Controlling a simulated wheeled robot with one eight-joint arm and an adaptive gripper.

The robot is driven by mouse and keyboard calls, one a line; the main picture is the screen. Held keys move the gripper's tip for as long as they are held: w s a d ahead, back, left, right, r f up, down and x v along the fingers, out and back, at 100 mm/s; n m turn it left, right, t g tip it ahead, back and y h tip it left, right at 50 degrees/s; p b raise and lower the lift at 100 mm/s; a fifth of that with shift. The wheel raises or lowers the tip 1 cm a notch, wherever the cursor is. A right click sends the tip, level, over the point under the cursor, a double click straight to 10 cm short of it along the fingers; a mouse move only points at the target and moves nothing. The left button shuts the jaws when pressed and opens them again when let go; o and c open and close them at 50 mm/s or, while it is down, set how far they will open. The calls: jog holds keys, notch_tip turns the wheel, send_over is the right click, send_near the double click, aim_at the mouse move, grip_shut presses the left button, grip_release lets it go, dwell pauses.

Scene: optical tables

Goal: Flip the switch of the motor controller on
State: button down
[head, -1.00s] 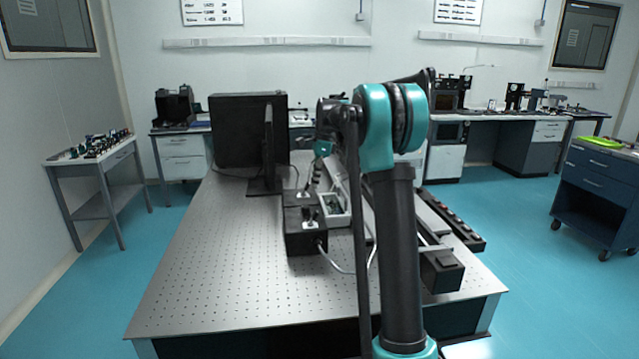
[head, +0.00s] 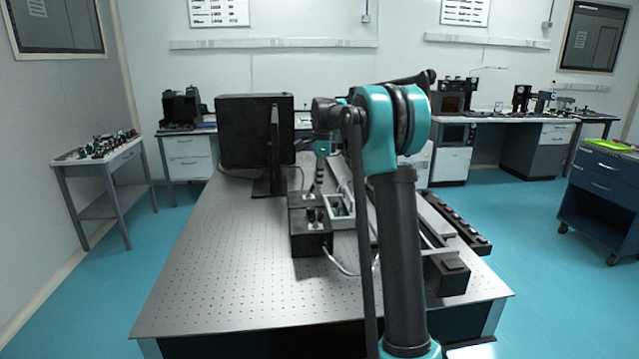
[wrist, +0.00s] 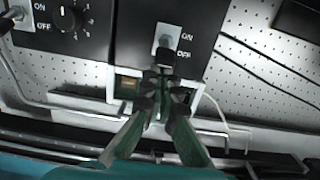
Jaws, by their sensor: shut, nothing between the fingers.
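Two black control boxes stand on the optical table, a near one (head: 310,243) and one behind it (head: 298,201). In the wrist view, one box face (wrist: 205,20) has a light switch plate (wrist: 168,36) marked ON and OFF. The other box (wrist: 85,45) has a knob (wrist: 68,18) and another ON/OFF switch (wrist: 15,17) at the left edge. Which box is the motor controller, I cannot tell. My gripper (wrist: 163,76) is shut and empty, its tips just below the middle switch plate. Contact and the lever's exact position are unclear. In the head view my gripper (head: 315,188) is over the boxes.
A small open-topped white case (head: 341,210) with a green board sits right of the boxes. A monitor (head: 243,132) stands behind on the table (head: 215,255). The table's left side is clear.

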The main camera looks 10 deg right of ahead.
aim_at(313, 185)
jog(key=shift+a+r+h, duration=0.25)
jog(key=shift+a+h, duration=0.3)
jog(key=shift+h, duration=0.3)
jog(key=shift+a+r+h, duration=0.25)
jog(key=shift+a+h, duration=0.3)
jog(key=shift+h, duration=0.3)
jog(key=shift+a, duration=0.6)
jog(key=shift+r, duration=0.2)
jog(key=shift+r, duration=0.65)
jog(key=shift+d+r, duration=0.1)
jog(key=shift+d, duration=0.15)
jog(key=a+r, duration=0.4)
jog(key=r, duration=0.4)
jog(key=shift+a+r, duration=0.2)
jog(key=shift+a, duration=0.1)
